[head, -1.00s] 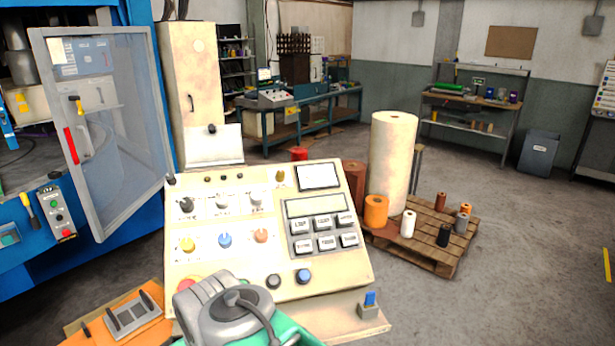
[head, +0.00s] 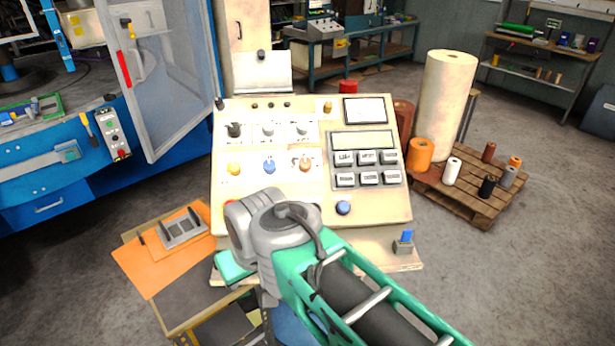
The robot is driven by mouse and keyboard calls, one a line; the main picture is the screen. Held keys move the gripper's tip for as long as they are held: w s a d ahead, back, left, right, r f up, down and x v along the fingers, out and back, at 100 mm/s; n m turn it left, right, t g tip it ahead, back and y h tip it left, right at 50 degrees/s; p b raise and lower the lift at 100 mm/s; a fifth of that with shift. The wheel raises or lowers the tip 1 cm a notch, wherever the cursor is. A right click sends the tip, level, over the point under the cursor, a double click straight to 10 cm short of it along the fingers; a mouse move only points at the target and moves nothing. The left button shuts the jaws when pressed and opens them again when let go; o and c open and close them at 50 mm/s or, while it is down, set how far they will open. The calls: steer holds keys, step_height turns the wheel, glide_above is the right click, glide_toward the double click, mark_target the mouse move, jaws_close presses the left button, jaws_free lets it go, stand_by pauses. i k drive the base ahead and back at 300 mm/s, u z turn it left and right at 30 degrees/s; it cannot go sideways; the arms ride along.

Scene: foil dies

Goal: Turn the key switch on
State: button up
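The cream control panel (head: 370,213) faces me and carries several knobs, buttons and a small display. A small brass-coloured piece (head: 328,107) stands near its top edge, left of the white screen; it may be the key switch, but it is too small to tell. Black and grey selector knobs (head: 234,130) sit in the upper row, with yellow, blue (head: 269,166) and orange knobs below. My grey and green arm crosses the panel's lower edge and hides part of its bottom row. My gripper's fingers do not show.
A blue machine (head: 60,213) with an open clear door (head: 170,90) stands at left. An orange sheet with a metal piece (head: 182,228) lies on a low bench at lower left. A pallet (head: 470,200) with rolls stands at right. Grey floor is free at far right.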

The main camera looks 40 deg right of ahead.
mark_target(302, 125)
steer(key=u, duration=3.2)
steer(key=k, duration=1.25)
steer(key=z, duration=1.05)
